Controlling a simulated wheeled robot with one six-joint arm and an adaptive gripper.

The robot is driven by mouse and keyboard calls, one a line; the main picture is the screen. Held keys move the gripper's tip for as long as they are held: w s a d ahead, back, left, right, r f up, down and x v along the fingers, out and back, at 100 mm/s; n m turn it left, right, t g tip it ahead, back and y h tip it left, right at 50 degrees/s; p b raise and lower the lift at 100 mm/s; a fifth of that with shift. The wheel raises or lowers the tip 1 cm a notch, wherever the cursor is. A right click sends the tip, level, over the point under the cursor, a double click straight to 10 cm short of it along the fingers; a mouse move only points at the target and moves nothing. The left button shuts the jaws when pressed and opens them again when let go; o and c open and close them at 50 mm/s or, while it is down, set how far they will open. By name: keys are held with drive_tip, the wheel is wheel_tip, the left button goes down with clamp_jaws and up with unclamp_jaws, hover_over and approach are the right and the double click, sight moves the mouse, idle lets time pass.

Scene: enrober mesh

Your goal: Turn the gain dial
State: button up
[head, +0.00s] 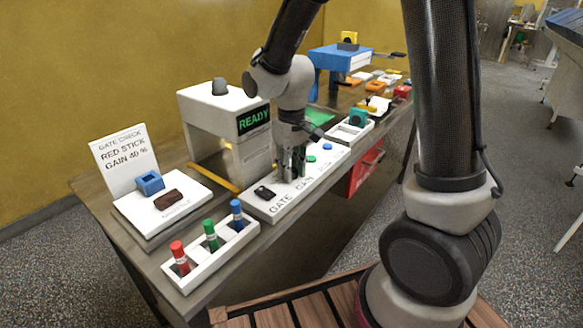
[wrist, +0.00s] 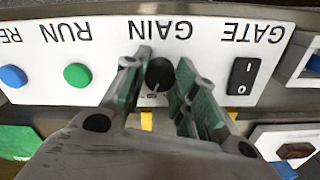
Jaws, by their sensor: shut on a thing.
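The gain dial (wrist: 160,74) is a round black knob with a light pointer line on the white control panel (wrist: 210,92), below the upside-down word GAIN in the wrist view. My gripper (wrist: 157,72) is shut on the dial, one green-padded finger on each side of it. In the head view my gripper (head: 291,165) points down onto the panel (head: 262,207) and hides the dial. A sign (head: 121,152) reads GATE CHECK, RED STICK, GAIN 40 %. Most of the dial's scale is hidden, and I cannot read its setting.
A black gate rocker switch (wrist: 242,76) is beside the dial. A green RUN button (wrist: 77,76) and a blue button (wrist: 13,76) are on the other side. A white machine (head: 228,135) showing READY stands behind. A rack (head: 226,257) holds red, green and blue sticks in front.

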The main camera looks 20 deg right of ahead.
drive_tip(key=shift+n, duration=0.4)
drive_tip(key=o, duration=1.1)
drive_tip(key=shift+c, duration=0.2)
wheel_tip(320, 180, up, 12)
